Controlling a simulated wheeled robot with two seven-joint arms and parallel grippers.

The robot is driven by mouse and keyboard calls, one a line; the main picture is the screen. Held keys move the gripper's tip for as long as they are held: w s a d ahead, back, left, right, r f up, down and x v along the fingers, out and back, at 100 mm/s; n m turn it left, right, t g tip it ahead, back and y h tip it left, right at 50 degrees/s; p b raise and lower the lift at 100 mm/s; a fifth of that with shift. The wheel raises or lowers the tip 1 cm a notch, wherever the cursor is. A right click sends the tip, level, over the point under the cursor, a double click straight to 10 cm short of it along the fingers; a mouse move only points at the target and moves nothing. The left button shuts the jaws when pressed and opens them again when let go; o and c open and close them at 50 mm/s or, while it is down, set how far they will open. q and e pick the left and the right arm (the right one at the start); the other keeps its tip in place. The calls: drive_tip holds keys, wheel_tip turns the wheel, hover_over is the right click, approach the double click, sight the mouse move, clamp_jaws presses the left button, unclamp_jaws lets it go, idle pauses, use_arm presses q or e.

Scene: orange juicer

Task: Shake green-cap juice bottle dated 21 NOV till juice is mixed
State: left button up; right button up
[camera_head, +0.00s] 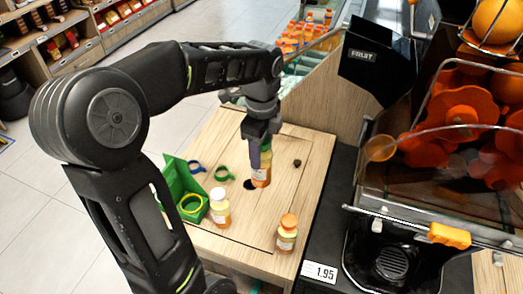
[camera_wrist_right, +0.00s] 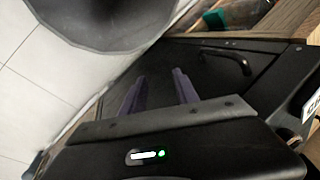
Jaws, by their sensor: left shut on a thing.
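My left gripper (camera_head: 258,142) comes down over the wooden counter and is shut on a juice bottle (camera_head: 261,176). The bottle is upright, with orange juice, a pale label and a bit of green near its top, mostly hidden by the fingers. I cannot read its date, nor tell whether its base touches the counter. A white-capped bottle (camera_head: 220,208) and an orange-capped bottle (camera_head: 286,234) stand nearer the front. My right gripper (camera_wrist_right: 158,92) shows in the right wrist view with its two purple fingers apart and nothing between them.
A green holder (camera_head: 174,174) stands at the counter's left, with a blue ring (camera_head: 196,167) and green ring (camera_head: 222,174) nearby. A dark hole (camera_head: 250,185) is beside the held bottle. The juicer (camera_head: 400,230) stands at right, beyond a 1.95 price tag (camera_head: 319,271).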

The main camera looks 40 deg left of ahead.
use_arm(q)
drive_tip(key=shift+r, duration=0.6)
use_arm(e)
drive_tip(key=shift+r, duration=0.4)
use_arm(q)
drive_tip(key=shift+f, duration=0.1)
